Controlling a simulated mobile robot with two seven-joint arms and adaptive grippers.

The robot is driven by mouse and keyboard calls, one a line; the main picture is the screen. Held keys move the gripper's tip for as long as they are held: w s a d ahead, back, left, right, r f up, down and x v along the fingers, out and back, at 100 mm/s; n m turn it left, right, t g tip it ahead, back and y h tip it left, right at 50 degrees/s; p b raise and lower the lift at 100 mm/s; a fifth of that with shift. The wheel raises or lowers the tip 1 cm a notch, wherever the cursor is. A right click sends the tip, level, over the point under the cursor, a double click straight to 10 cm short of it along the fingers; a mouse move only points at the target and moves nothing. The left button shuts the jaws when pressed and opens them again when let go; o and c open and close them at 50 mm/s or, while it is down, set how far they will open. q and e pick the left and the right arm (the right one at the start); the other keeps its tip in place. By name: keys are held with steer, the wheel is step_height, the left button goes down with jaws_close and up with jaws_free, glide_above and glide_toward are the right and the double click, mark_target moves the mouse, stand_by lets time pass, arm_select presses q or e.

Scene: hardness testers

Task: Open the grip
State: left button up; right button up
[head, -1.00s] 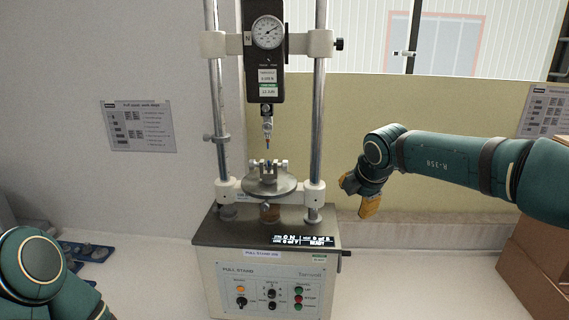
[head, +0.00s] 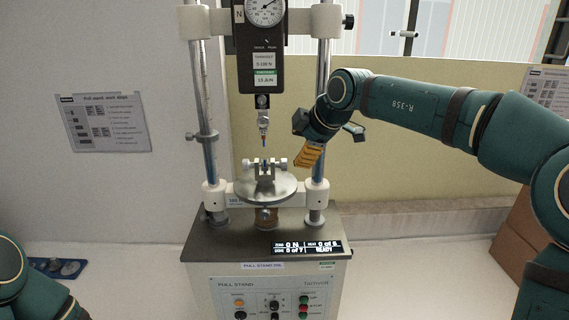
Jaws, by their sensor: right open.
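The pull stand (head: 215,240) stands upright on the bench, with two metal columns and a round force gauge (head: 264,10) at the top.
The display (head: 307,247) on the stand reads READY. Below it is a front panel with coloured buttons (head: 303,300). A printed sheet (head: 104,123) is on the left wall. A blue tray (head: 58,267) lies at the left. Cardboard boxes (head: 515,235) stand at the right.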

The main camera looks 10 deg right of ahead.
mark_target(286, 162)
steer(key=x, duration=0.9)
steer(key=shift+w+f, duration=0.1)
steer(key=shift+w, duration=0.05)
jaws_close()
